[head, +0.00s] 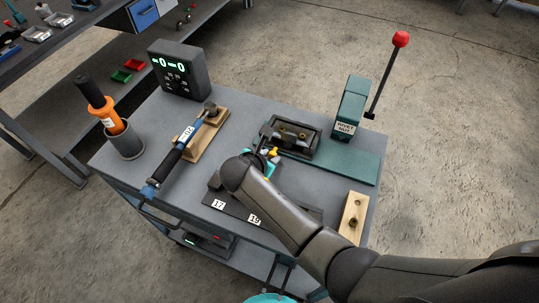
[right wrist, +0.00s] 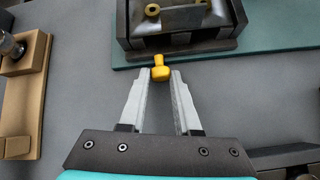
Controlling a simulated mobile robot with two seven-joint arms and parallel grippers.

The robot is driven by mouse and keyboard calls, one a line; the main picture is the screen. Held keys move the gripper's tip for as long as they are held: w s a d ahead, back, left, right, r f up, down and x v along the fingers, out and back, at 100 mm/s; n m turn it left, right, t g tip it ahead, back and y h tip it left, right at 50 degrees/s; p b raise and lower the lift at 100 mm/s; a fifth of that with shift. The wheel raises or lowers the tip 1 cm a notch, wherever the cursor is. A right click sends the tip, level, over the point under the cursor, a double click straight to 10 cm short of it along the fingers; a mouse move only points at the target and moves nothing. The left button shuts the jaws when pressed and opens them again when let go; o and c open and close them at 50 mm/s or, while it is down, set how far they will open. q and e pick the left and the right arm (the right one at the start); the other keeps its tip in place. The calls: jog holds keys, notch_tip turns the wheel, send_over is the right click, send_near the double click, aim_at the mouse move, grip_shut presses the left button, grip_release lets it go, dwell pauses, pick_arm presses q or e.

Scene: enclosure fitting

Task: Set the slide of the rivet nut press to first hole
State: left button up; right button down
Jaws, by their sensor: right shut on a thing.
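The rivet nut press (head: 348,112) is a teal upright body with a label and a red-knobbed lever (head: 400,40), on a long teal base plate (head: 345,166). Its dark slide (head: 312,138) with two brass fittings sits at the left of the press; it also shows at the top of the right wrist view (right wrist: 185,45). A yellow knob (right wrist: 160,70) stands out from the slide's near side. My right gripper (right wrist: 160,75) has its fingertips closed on this knob; in the head view the arm partly hides the gripper. My left gripper is not in view.
A grey display box (head: 180,72) stands at the back left. An orange-handled tool (head: 104,110) stands in a dark cup (head: 126,142). A blue-and-black wrench (head: 178,148) lies on a wooden block (head: 208,137). A dark plate with number labels (head: 232,208) and a wooden block (head: 353,212) lie in front.

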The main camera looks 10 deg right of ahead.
jog(key=shift+s+d+r+p, duration=0.1)
jog(key=shift+s+d+p, duration=0.15)
jog(key=shift+d+p, duration=0.3)
jog(key=s+d+p, duration=0.1)
jog(key=d+p, duration=0.1)
jog(key=s+d+p, duration=0.3)
jog(key=d+p, duration=0.1)
jog(key=shift+s+d+r, duration=0.1)
jog(key=shift+s+d, duration=0.15)
jog(key=shift+d, duration=0.05)
jog(key=shift+s+d+p, duration=0.25)
jog(key=shift+d+p, duration=0.15)
jog(key=c, duration=0.6)
grip_release()
jog(key=shift+a, duration=0.1)
